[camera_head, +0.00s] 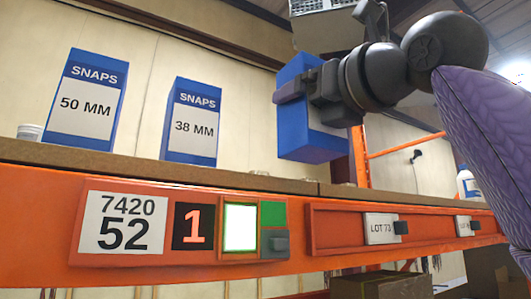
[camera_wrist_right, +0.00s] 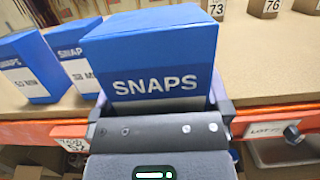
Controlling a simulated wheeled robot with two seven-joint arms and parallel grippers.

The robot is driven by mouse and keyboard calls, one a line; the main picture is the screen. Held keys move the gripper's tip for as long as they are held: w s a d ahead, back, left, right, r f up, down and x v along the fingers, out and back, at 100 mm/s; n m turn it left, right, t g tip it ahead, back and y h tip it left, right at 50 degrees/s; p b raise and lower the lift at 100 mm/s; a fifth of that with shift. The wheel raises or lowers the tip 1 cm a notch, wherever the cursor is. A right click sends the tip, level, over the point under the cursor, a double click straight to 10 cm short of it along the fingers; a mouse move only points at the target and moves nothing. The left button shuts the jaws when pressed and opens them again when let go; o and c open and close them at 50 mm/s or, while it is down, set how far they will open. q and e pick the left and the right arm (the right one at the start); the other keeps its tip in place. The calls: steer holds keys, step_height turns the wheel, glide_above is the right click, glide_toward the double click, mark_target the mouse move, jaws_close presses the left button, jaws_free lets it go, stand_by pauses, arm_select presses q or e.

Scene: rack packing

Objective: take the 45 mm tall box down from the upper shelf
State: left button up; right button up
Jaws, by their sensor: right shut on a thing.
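My right gripper (camera_head: 308,88) is shut on a blue SNAPS box (camera_head: 297,128), which also shows in the right wrist view (camera_wrist_right: 155,48). The held box is tilted and its underside shows above the level of the shelf edge, with no contact visible. A white label area shows on it, but its size print is hidden. Left of it, two similar boxes stand upright on the upper shelf (camera_head: 130,164): one marked 50 MM (camera_head: 85,105) and one marked 38 MM (camera_head: 193,125). My left gripper is out of view.
A small white-lidded jar (camera_head: 30,132) stands at the shelf's left end. An orange beam (camera_head: 40,215) with a 7420 52 sign (camera_head: 123,222) runs along the front. A white bottle (camera_head: 467,184) stands at far right. A cardboard box (camera_head: 380,285) sits below.

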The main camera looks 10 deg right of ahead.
steer(key=r+v, duration=0.1)
steer(key=v, duration=0.5)
steer(key=shift+b, duration=0.3)
